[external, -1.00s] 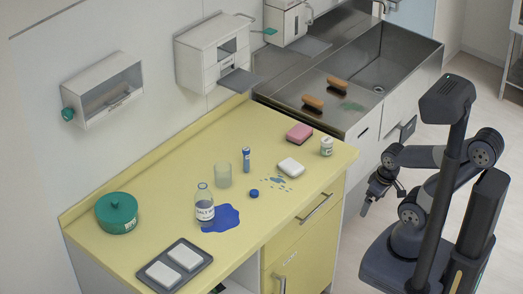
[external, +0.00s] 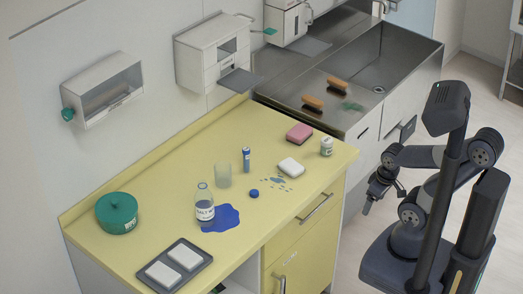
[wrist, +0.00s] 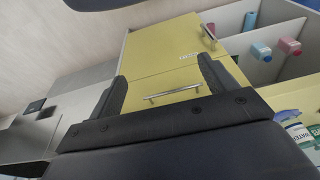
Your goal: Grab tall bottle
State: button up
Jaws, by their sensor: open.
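A tall clear bottle (external: 204,207) with a white label and dark liquid stands upright on the yellow counter (external: 130,245), left of its middle, beside a blue puddle (external: 224,217). A slim blue tube (external: 246,159) also stands upright farther back. My gripper (external: 366,208) is off the counter's right side, below its top and well away from the bottle. In the wrist view my gripper (wrist: 163,82) has its two fingers wide apart with nothing between them. I cannot make out the tall bottle in the wrist view.
Near the bottle are a frosted cup (external: 223,175), a blue cap (external: 254,193), a green pot (external: 117,213) and a grey tray (external: 160,283). A white block (external: 291,166), pink sponge (external: 300,132) and small jar (external: 326,146) sit rightward. The wrist view faces yellow cabinet fronts (wrist: 165,62).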

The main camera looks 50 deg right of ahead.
jog(key=w+a+r+n+t, duration=0.1)
jog(key=w+a+r+t, duration=0.1)
jog(key=w, duration=0.4)
jog(key=w+a+r+n+t, duration=0.1)
jog(key=w+a+r, duration=0.1)
jog(key=w, duration=0.5)
jog(key=n+t+y+p, duration=0.1)
jog(key=n+t+y, duration=0.4)
jog(key=t+y, duration=0.15)
send_near(209, 196)
jog(key=d+x, duration=0.1)
jog(key=x, duration=0.3)
jog(key=shift+g+y, duration=0.35)
jog(key=p+x, duration=0.1)
jog(key=x, duration=0.4)
jog(key=shift+w+a+r, duration=0.1)
jog(key=shift+a, duration=0.1)
jog(key=shift+f+p+x, duration=0.25)
jog(key=shift+p+x, duration=0.3)
jog(key=shift+x, duration=0.9)
jog(key=shift+f+p+x, duration=0.2)
jog(key=shift+p+x, duration=0.3)
jog(key=shift+x, duration=0.95)
jog(key=shift+d, duration=0.15)
jog(key=c, duration=1.2)
